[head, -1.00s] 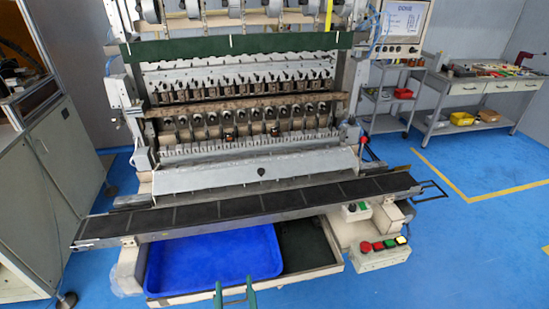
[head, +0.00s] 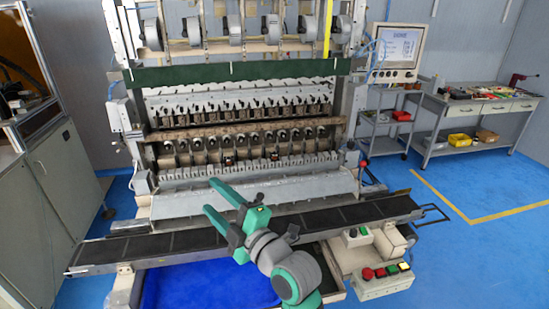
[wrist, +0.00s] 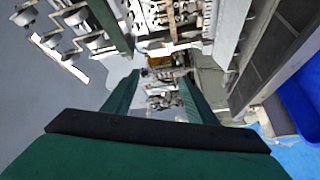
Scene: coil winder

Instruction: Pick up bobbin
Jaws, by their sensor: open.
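Two small copper-coloured bobbins sit in the winder's lower row of spindles in the head view, one left of centre (head: 228,157) and one to its right (head: 275,155). A brownish copper piece that looks like a bobbin (wrist: 160,61) shows beyond the fingers in the wrist view. My gripper (head: 208,196) is open and empty, in front of and below the spindle row, over the front ledge and belt as seen. In the wrist view its two green fingers (wrist: 157,88) stand apart with nothing between them. They hide part of the machine there.
A dark conveyor belt (head: 178,243) runs across the machine's front, with a blue tray (head: 190,289) below it. A white sloped cover (head: 180,205) lies behind the belt. A button box (head: 383,282) stands at lower right. The blue floor on the right (head: 480,250) is clear.

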